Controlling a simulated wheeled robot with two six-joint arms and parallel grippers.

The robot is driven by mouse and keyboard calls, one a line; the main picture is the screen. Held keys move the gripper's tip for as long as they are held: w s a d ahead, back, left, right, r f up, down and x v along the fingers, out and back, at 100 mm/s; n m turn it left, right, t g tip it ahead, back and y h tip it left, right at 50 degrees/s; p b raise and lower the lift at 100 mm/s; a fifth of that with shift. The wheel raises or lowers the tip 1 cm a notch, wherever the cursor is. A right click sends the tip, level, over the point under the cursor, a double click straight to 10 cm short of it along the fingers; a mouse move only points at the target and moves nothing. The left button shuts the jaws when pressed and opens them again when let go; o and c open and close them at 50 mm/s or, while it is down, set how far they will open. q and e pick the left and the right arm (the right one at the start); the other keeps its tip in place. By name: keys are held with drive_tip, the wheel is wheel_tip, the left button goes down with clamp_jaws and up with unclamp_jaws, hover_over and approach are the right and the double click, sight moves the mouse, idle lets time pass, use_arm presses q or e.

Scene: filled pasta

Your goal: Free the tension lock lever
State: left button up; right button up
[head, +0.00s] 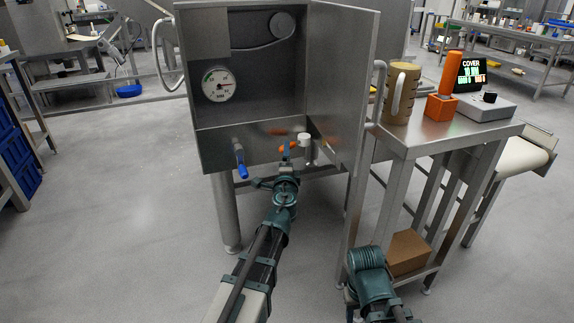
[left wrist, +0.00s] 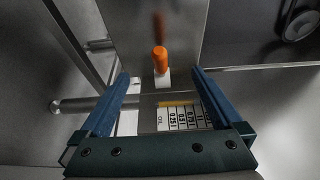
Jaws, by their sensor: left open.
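In the left wrist view my left gripper (left wrist: 160,74) is open, with blue fingers to either side of the handle's line. The handle is ahead of the fingertips, and I see no contact. A blue-handled lever (head: 240,164) hangs at the cabinet's front, left of the gripper. My right gripper is out of view.
The cabinet door (head: 343,85) stands open on the right. A white knob (head: 304,139) is close right of the gripper. A gauge (head: 218,84) is on the back wall. A steel side table (head: 440,136) holds a tan jug (head: 402,95) and a control box (head: 484,107).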

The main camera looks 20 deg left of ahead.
sight(291, 148)
use_arm(q)
drive_tip(key=shift+x, duration=3.75)
clamp_jaws()
drive_tip(key=shift+s+d, duration=0.45)
drive_tip(key=shift+d, duration=0.2)
drive_tip(key=shift+s+d, duration=0.1)
drive_tip(key=shift+d, duration=0.65)
drive_tip(key=shift+s+d, duration=0.15)
drive_tip(key=shift+d, duration=0.6)
drive_tip(key=shift+w+d, duration=0.2)
drive_tip(key=shift+d, duration=1.05)
drive_tip(key=shift+w+d, duration=0.3)
drive_tip(key=shift+d, duration=0.25)
drive_tip(key=shift+w+d, duration=0.3)
drive_tip(key=shift+d, duration=0.25)
drive_tip(key=c, duration=1.6)
unclamp_jaws()
